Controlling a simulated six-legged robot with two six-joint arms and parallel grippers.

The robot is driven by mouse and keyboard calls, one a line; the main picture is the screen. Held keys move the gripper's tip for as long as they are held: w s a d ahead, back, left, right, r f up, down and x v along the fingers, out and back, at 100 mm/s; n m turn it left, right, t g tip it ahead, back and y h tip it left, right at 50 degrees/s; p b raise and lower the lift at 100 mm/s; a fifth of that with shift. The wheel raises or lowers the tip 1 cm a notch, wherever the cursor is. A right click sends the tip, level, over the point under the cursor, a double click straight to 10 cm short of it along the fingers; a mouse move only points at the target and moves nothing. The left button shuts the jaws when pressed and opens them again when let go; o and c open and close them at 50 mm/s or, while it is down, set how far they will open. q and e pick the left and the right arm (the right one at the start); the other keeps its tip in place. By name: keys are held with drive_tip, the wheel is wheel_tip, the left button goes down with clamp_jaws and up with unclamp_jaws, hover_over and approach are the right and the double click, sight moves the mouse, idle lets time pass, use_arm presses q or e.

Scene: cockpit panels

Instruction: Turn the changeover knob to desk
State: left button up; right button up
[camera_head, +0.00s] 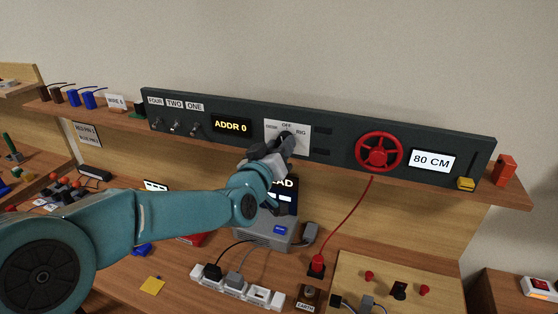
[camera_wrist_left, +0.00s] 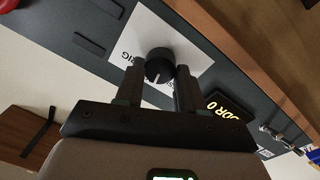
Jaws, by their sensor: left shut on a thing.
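The changeover knob is a dark round knob on a white label plate (camera_head: 302,131) in the dark wall panel. The plate reads OFF at the top, RIG at the right and a small word, seemingly DESK, at the left. My left gripper (camera_head: 281,144) reaches up to the plate and mostly hides the knob in the head view. In the left wrist view, the knob (camera_wrist_left: 159,66) sits between the two fingers (camera_wrist_left: 159,88), which are shut on it. A white mark on the knob points down in that view; I cannot tell which label it faces. My right gripper is not in view.
A lit ADDR 0 display (camera_head: 230,125) and several toggle switches lie left of the plate. A red handwheel (camera_head: 379,152) and an 80 CM display (camera_head: 431,161) lie right. Below stand a grey device (camera_head: 264,236) and a white power strip (camera_head: 236,287).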

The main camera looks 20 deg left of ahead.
use_arm(q)
drive_tip(key=shift+f+n+b, duration=0.1)
drive_tip(key=shift+n+b, duration=4.6)
drive_tip(key=shift+b, duration=0.4)
drive_tip(key=o, duration=1)
drive_tip(key=shift+d, duration=0.1)
drive_tip(key=shift+o, duration=0.2)
